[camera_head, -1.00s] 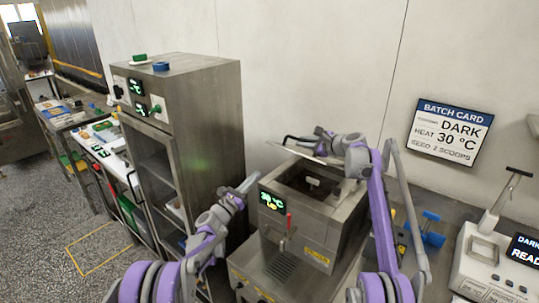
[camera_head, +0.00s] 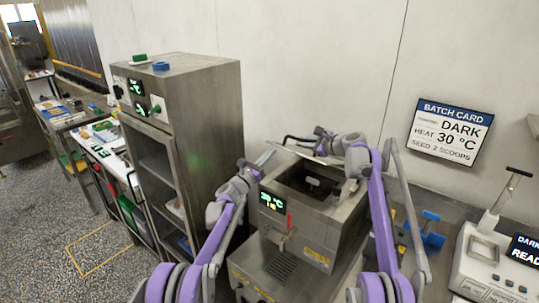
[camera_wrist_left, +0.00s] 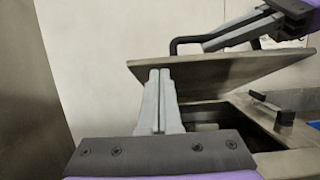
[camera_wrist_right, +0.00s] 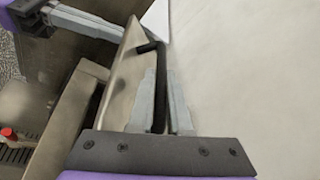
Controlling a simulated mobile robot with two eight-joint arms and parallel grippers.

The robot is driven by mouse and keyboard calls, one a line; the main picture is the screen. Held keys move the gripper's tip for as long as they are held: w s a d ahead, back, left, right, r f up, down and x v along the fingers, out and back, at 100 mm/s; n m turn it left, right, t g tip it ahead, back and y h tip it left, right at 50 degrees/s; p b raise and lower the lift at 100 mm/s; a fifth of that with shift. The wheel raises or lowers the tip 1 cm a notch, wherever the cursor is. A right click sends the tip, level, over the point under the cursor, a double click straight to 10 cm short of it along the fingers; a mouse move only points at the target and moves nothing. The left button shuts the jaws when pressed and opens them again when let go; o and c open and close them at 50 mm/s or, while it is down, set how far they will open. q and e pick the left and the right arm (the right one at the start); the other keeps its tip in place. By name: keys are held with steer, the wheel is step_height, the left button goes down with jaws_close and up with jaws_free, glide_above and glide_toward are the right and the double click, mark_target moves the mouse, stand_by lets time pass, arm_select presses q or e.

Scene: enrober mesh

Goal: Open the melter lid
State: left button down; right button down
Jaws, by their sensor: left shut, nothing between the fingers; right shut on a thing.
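The melter (camera_head: 305,225) stands at the centre of the head view, its display glowing green. Its flat metal lid (camera_head: 303,153) is raised and tilted above the open top, showing the dark tank (camera_head: 312,182). My right gripper (camera_wrist_right: 160,80) is shut on the lid's black bar handle (camera_wrist_right: 161,62); the handle also shows in the left wrist view (camera_wrist_left: 178,43). My left gripper (camera_head: 272,153) is shut and empty at the lid's left side. In the left wrist view its fingertips (camera_wrist_left: 160,72) overlap the lid's edge (camera_wrist_left: 215,72); I cannot tell whether they touch.
A tall metal cabinet (camera_head: 215,115) stands close on the left of the melter. A blue fixture (camera_head: 430,232) and a white scale-like device (camera_head: 490,258) stand on the right. The wall behind the lid carries a batch card (camera_head: 450,132).

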steer(key=shift+d, duration=0.15)
steer(key=shift+a, duration=0.2)
arm_select(q)
steer(key=shift+w+d+r+g, duration=0.1)
steer(key=shift+w+r+g, duration=0.1)
steer(key=shift+r, duration=0.35)
steer(key=shift+w+d+r+g, duration=0.1)
steer(key=shift+w+r+g, duration=0.1)
steer(key=shift+r, duration=0.35)
arm_select(e)
steer(key=shift+f, duration=0.1)
arm_select(q)
steer(key=shift+s+d, duration=0.1)
steer(key=shift+s, duration=0.05)
arm_select(e)
steer(key=c, duration=0.9)
jaws_free()
steer(key=shift+o, duration=0.2)
steer(key=shift+s+d, duration=0.1)
